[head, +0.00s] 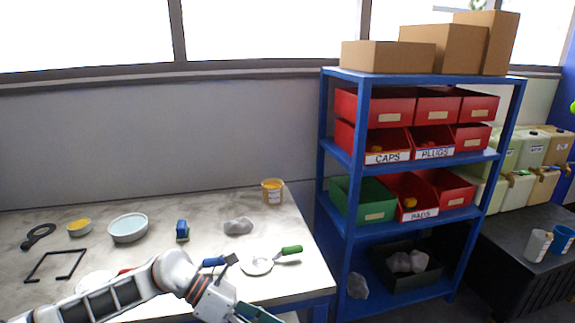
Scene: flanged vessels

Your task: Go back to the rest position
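My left arm comes in from the lower left and reaches across the near edge of the table (190,265). My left gripper (252,313) is at the bottom edge of the head view, in front of the table, and is partly cut off. A dark green part shows at its end, and I cannot tell whether it is open, shut or holding something. My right gripper is out of view.
A blue shelf (400,233) with labelled bins stands right; a black bench (520,240) holds canisters.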

